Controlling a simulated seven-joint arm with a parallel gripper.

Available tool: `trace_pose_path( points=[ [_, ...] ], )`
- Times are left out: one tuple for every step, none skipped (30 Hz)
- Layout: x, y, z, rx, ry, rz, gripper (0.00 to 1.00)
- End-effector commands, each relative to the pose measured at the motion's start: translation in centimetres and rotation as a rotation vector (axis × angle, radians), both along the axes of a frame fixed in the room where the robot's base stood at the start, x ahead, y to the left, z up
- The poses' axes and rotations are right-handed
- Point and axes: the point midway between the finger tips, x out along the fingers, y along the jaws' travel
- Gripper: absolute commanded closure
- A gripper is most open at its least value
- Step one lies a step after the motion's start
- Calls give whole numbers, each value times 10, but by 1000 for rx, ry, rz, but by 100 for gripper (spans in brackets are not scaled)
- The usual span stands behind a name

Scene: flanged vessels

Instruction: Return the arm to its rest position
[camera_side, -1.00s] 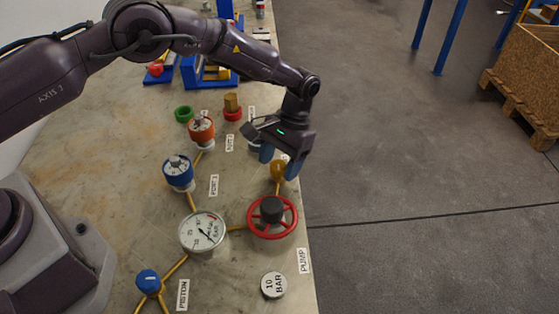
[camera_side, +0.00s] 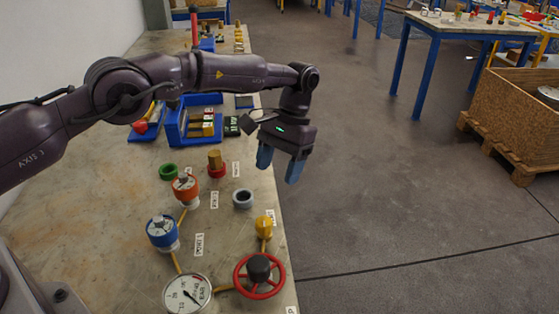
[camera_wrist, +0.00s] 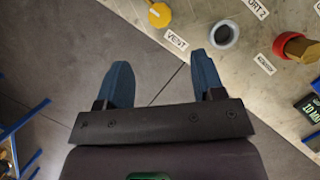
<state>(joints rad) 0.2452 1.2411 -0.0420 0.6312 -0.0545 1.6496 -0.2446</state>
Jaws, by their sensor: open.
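My gripper (camera_side: 279,166) hangs in the air at the right edge of the bench in the side view, fingers pointing down. Its two blue fingers are apart with nothing between them. The wrist view also shows the open gripper (camera_wrist: 160,62), with grey floor and the bench edge beyond the fingers. The yellow vent knob (camera_side: 264,226) sits on the bench nearer the camera than the gripper, apart from it. The knob also shows in the wrist view (camera_wrist: 159,14).
On the bench stand a red handwheel (camera_side: 259,276), pressure gauge (camera_side: 187,293), blue vessel (camera_side: 162,232), orange vessel (camera_side: 186,188), grey ring (camera_side: 243,198) and brass fitting with red base (camera_side: 216,160). A blue bin (camera_side: 176,128) stands behind.

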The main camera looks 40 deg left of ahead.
Motion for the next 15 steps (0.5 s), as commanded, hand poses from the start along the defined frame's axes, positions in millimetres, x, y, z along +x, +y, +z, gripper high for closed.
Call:
trace_pose_path(
  points=[
    [2,0,3,0,-2,0,38],
    [2,0,5,0,-1,0,38],
    [3,0,6,0,0,1,38],
    [3,0,7,0,0,1,38],
    [3,0,8,0,0,1,38],
    [3,0,8,0,0,1,38],
    [3,0,9,0,0,1,38],
    [3,0,9,0,0,1,38],
    [3,0,9,0,0,0,38],
    [3,0,9,0,0,0,38],
    [3,0,9,0,0,0,38],
    [3,0,9,0,0,0,38],
    [3,0,9,0,0,0,38],
    [3,0,9,0,0,0,38],
    [3,0,9,0,0,0,38]
  ],
)
